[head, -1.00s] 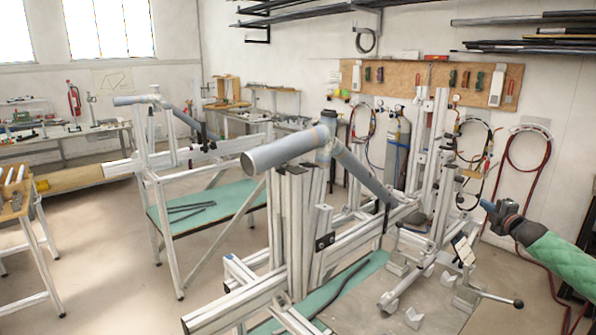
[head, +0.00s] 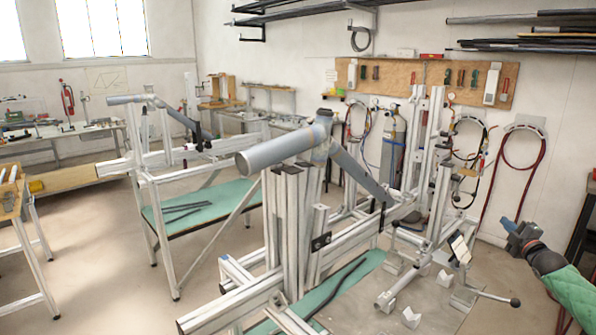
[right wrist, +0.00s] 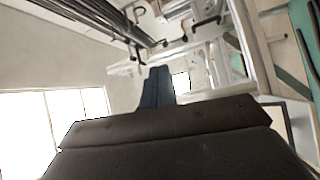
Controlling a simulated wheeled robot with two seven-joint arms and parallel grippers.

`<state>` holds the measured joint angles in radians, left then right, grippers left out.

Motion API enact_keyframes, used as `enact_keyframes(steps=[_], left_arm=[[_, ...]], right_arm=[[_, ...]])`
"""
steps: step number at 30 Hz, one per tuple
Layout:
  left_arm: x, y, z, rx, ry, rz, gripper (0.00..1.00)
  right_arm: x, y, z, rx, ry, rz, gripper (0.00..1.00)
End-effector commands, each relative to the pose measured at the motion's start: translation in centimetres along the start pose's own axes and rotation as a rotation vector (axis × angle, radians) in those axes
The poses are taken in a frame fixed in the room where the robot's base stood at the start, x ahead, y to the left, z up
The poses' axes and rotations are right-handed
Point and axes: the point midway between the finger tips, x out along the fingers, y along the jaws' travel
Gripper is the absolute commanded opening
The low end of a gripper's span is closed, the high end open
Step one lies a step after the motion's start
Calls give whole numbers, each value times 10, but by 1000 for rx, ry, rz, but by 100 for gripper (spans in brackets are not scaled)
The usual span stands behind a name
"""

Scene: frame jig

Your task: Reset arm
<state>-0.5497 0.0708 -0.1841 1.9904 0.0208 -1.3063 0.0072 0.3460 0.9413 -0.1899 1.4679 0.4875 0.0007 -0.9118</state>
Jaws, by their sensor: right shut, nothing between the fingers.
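My right gripper (head: 517,227) is at the right edge of the head view, at the end of an arm in a green quilted sleeve. Its blue fingers are together and hold nothing. The blue fingers also show in the right wrist view (right wrist: 157,87), above the dark gripper body. The gripper is in free air, to the right of the frame jig (head: 292,230) and apart from it. A grey tube frame (head: 275,153) rests on the jig, with one tube sloping down to the right. My left gripper is not in view.
A second jig (head: 165,165) with a grey tube stands behind at the left. A lever with a black knob (head: 515,302) sticks out below my right gripper. Red hoses (head: 487,195) hang on the back wall. A gas cylinder (head: 393,145) stands behind the jig.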

Motion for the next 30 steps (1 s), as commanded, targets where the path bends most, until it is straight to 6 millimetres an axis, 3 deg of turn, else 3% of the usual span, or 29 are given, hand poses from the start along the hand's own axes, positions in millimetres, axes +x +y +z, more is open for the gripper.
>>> enact_keyframes(steps=[14, 23, 30], left_arm=[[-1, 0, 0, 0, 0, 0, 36], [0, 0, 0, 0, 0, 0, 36], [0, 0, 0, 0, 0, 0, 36]], right_arm=[[-51, -2, 48, 59, -81, 39, 0], [-55, -34, 73, 141, -230, -122, 0], [-74, -65, 108, 239, -456, -264, 0]])
